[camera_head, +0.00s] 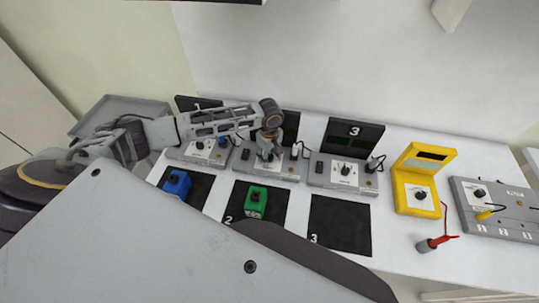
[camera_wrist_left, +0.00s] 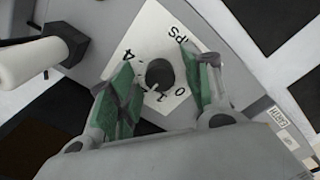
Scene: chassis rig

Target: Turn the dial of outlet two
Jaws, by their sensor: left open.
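Outlet two (camera_head: 283,166) is the middle one of three grey units in a row on the white table. My left gripper (camera_head: 268,153) reaches over it from the left and hides its dial in the head view. The dark round dial (camera_wrist_left: 160,75) shows in the left wrist view, on a white plate with numbers around it. My left gripper (camera_wrist_left: 154,66) is open, its green-padded fingers on either side of the dial. Whether they touch it is unclear. My right gripper is not in view.
Outlet one (camera_head: 203,151) and outlet three (camera_head: 343,172) flank it. A blue block (camera_head: 176,186) and a green block (camera_head: 256,201) are on black mats in front. A yellow meter (camera_head: 417,186) and a grey box (camera_head: 498,208) stand right. A black-and-white plug (camera_wrist_left: 48,55) is close beside my fingers.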

